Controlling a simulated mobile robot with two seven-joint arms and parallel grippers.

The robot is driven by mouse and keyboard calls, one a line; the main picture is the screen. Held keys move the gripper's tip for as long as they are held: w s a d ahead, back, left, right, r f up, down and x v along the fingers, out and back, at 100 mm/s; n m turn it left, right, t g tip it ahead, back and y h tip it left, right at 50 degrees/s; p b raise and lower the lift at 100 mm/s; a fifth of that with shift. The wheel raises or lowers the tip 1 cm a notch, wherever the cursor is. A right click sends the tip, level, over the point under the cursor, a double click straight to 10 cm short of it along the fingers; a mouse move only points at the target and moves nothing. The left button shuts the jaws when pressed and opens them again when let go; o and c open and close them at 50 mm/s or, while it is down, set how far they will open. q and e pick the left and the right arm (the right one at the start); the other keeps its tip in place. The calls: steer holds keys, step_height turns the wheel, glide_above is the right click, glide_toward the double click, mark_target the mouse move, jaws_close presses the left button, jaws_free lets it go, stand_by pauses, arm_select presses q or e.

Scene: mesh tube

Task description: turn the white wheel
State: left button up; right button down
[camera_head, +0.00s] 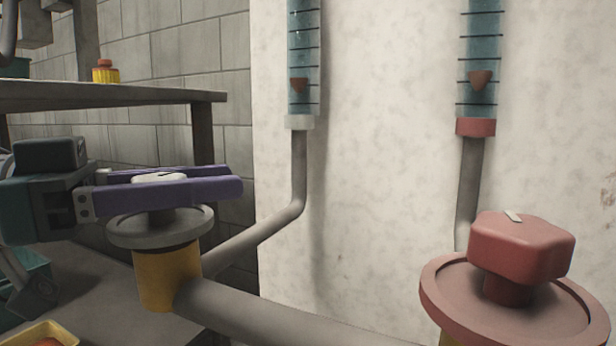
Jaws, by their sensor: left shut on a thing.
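The white wheel (158,178) sits on top of a grey round flange (160,228) over a yellow valve body at the left. My left gripper (205,184) comes in from the left and is shut on the wheel, one purple finger on the near side and one on the far side. Only the wheel's top with a pale mark shows between the fingers; its sides are hidden. My right gripper is not in view.
A red wheel (522,246) on a red flange stands at the lower right. Two clear gauge tubes (304,55) (481,60) with red pointers run up the pale wall, joined by grey pipes (290,318). A shelf (110,95) with a small yellow item (105,74) is behind my left arm. A yellow tray (42,335) is at the lower left.

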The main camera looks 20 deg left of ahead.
arm_select(q)
jaws_close()
steer(key=shift+y, duration=0.3)
steer(key=n+t+y+p, duration=0.1)
steer(key=n+y+p, duration=0.2)
steer(key=y+p, duration=0.1)
steer(key=a+n+t+y+p, duration=0.1)
steer(key=n+t+y+p, duration=0.1)
steer(key=n+y+p, duration=0.1)
steer(key=a+n+t+y+p, duration=0.1)
steer(key=n+t+y+p, duration=0.1)
steer(key=y+p, duration=0.3)
steer(key=shift+w+a+r+n+y+p, duration=0.15)
steer(key=shift+w+r+n+y+p, duration=0.2)
steer(key=shift+n+y, duration=0.45)
steer(key=shift+a+f+n+y+p, duration=0.1)
steer(key=shift+f+n+y+p, duration=0.05)
steer(key=shift+n+y+p, duration=0.3)
steer(key=shift+a+f+n+y+p, duration=0.1)
steer(key=shift+n+y+p, duration=0.25)
steer(key=shift+y, duration=0.2)
steer(key=shift+f, duration=0.1)
